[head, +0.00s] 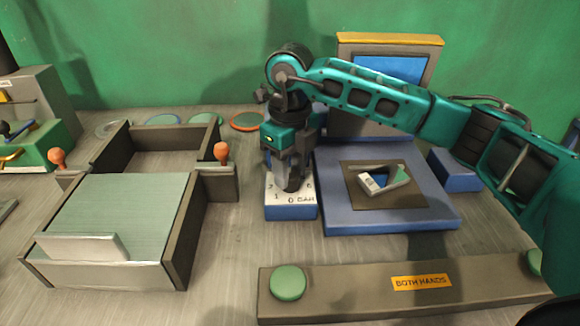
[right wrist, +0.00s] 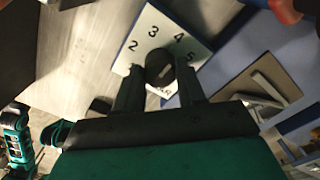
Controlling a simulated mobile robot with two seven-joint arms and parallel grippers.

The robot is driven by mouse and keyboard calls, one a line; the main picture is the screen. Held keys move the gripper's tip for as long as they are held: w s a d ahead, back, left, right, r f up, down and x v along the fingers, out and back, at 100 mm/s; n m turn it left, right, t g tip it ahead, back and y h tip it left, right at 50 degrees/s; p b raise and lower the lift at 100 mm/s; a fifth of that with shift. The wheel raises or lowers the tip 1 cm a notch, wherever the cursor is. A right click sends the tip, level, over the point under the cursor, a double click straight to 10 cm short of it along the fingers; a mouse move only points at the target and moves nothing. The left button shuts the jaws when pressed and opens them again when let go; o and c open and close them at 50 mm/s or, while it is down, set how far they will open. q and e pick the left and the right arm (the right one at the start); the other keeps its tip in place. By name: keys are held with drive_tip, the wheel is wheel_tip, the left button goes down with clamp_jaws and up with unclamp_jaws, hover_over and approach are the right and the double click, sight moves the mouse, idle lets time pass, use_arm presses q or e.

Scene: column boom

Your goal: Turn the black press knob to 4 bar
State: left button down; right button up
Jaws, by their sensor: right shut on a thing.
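The black press knob (right wrist: 159,66) sits on a white dial plate (right wrist: 150,28) printed with numbers; 2, 3, 4 and 5 are readable around it in the right wrist view. My right gripper (right wrist: 158,84) is shut on the knob, with one dark finger on each side. In the head view the right gripper (head: 290,184) points down over the dial plate (head: 290,208) and hides the knob. Only the near numbers and "BAR" show there. I cannot tell for sure which number the knob's pointer faces. My left gripper is not in view.
Right of the dial stands a blue press base (head: 390,222) with a bracket-like part (head: 386,181) on its dark plate. A bar labelled "BOTH HANDS" (head: 400,294) with green buttons (head: 288,283) lies in front. A dark-walled tray fixture (head: 180,230) with orange-knobbed levers (head: 221,151) stands left.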

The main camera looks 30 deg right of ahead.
sight(290, 174)
drive_tip(key=o, duration=1.1)
drive_tip(key=shift+c, duration=0.2)
wheel_tip(290, 174, up, 13)
drive_tip(key=p, duration=0.1)
drive_tip(key=shift+s+f, duration=0.1)
